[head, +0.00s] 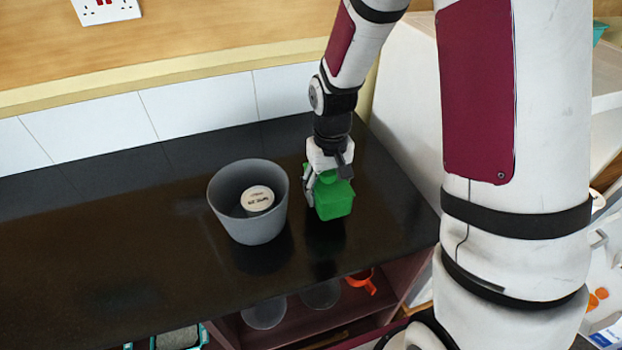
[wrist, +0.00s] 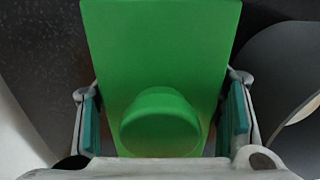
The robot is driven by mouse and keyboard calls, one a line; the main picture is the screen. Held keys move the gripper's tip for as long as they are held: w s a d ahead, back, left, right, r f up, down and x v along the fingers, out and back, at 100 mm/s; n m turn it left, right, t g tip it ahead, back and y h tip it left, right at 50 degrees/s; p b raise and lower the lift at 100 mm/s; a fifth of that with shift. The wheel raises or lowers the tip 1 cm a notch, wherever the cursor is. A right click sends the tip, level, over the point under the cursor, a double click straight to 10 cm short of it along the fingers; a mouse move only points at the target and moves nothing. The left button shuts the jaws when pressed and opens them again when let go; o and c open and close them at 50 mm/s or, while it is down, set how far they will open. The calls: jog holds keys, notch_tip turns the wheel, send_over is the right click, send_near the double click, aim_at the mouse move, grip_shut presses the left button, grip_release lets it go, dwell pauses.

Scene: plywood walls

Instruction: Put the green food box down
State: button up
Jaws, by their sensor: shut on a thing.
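The green food box (head: 334,200) is a small green container with a round knob on its lid. It is at the black counter, right of the grey pot, and its upper part is partly hidden by my gripper. My gripper (head: 322,186) is shut on the box from above. In the wrist view the green food box (wrist: 160,55) fills the middle, with a teal-padded finger of my gripper (wrist: 164,115) on each side of it. I cannot tell whether the underside of the box touches the counter.
A grey pot (head: 228,220) stands close to the left of the box, with a white round lidded item (head: 257,198) inside. The black counter (head: 110,240) is clear to the left. Its front edge is near. An open shelf below holds an orange item (head: 362,281).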

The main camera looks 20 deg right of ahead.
jog(key=w, duration=0.4)
jog(key=w+a, duration=0.1)
jog(key=w, duration=0.2)
jog(key=shift+a+f, duration=0.1)
jog(key=shift+f, duration=0.2)
jog(key=shift+f+p, duration=0.4)
jog(key=shift+f, duration=1.35)
jog(key=shift+f, duration=0.2)
jog(key=o, duration=1.4)
notch_tip(320, 180, up, 12)
jog(key=b, duration=0.1)
jog(key=s+r+t, duration=0.3)
jog(key=s+r, duration=0.8)
jog(key=r, duration=0.3)
jog(key=s+r, duration=0.1)
jog(key=s, duration=0.3)
jog(key=s+r+t, duration=0.1)
jog(key=s, duration=0.4)
jog(key=s+r+t, duration=0.1)
jog(key=s, duration=0.4)
jog(key=shift+s+r, duration=0.15)
jog(key=shift+r, duration=0.15)
